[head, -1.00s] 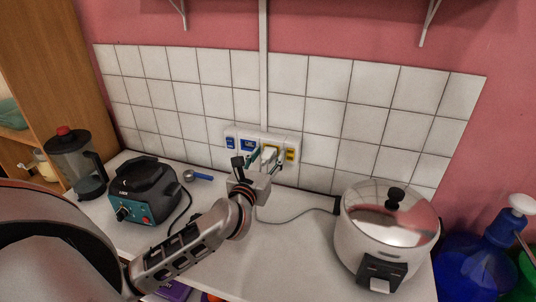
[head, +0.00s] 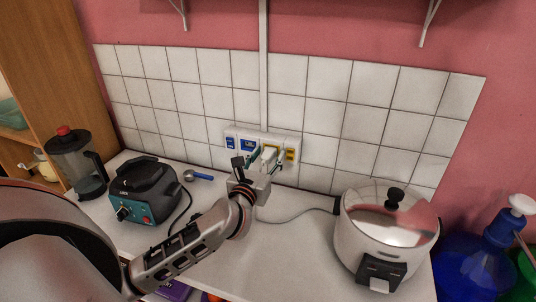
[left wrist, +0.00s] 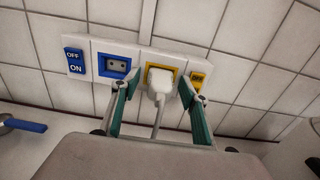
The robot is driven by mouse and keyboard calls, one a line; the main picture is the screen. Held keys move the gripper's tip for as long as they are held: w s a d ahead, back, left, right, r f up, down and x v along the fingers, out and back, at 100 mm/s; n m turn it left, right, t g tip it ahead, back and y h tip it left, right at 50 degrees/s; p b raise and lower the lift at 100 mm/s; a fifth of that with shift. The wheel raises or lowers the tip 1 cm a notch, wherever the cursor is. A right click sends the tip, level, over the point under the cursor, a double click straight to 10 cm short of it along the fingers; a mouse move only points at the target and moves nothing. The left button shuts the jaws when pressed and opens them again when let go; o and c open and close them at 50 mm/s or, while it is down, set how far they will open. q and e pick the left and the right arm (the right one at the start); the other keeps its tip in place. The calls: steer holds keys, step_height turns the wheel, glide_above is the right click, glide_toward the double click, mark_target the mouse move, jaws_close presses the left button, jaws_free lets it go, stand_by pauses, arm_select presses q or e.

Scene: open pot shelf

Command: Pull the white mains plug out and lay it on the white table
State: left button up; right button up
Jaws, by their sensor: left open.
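The white mains plug (left wrist: 160,82) sits in the yellow-framed socket (left wrist: 178,68) on the tiled wall, with its cord hanging down. In the head view the plug (head: 266,156) is partly hidden by my left gripper (head: 262,163). My left gripper (left wrist: 155,97) is open, with one green-padded finger on each side of the plug; a gap shows at each side. The white table (head: 290,245) lies below the sockets. The cord runs right along it to the steel rice cooker (head: 385,230). My right gripper is not in view.
A blue socket (left wrist: 117,66) and a blue on/off switch (left wrist: 75,60) are left of the plug; a yellow switch (left wrist: 200,80) is right. A blender base (head: 145,195) and blue-handled pan (head: 198,176) stand left. The table's middle is mostly bare.

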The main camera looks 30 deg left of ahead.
mark_target(263, 165)
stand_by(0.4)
arm_select(q)
jaws_close()
steer(key=shift+s, duration=0.15)
steer(key=shift+p+v, duration=0.75)
steer(key=shift+v, duration=2.1)
